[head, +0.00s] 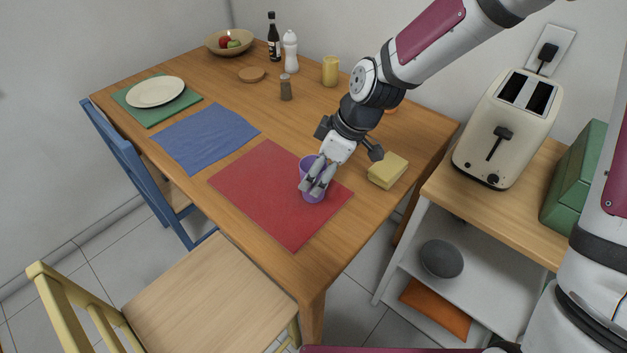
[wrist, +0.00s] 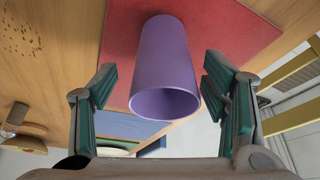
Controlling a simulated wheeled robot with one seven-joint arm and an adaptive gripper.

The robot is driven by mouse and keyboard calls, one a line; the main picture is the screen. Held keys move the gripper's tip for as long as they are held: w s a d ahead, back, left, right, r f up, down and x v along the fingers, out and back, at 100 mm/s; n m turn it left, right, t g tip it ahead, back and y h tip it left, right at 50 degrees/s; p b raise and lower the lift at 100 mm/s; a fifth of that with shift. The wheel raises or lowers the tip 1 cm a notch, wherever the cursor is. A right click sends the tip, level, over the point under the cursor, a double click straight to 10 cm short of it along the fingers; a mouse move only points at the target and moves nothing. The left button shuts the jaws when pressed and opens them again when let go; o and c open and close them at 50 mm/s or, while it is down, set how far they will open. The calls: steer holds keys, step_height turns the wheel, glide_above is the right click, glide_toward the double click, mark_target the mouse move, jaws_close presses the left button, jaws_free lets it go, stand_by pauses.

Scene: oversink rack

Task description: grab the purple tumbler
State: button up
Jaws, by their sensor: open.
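The purple tumbler (head: 307,189) stands upright on the red placemat (head: 270,205) near the table's front right corner. In the head view my gripper (head: 317,180) is at the tumbler and hides part of it. In the wrist view the tumbler (wrist: 165,68) lies in the middle of the picture, its open rim towards the camera. My gripper (wrist: 160,88) is open, with one green-padded finger on each side of the tumbler. Gaps show between both fingers and the tumbler's wall.
A yellow block (head: 388,170) sits right of the red placemat, close to my wrist. A blue placemat (head: 206,137) and a white plate (head: 155,92) lie to the left. A yellow cup (head: 330,71), shaker (head: 286,88), white mill (head: 290,52) and dark bottle (head: 273,38) stand behind.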

steer(key=a+f, duration=0.1)
steer(key=a+f+b, duration=0.1)
steer(key=f, duration=0.1)
steer(key=shift+a+f, duration=0.1)
steer(key=shift+w+a+f, duration=0.1)
steer(key=shift+a+f, duration=0.05)
steer(key=shift+f, duration=0.35)
steer(key=c, duration=1.2)
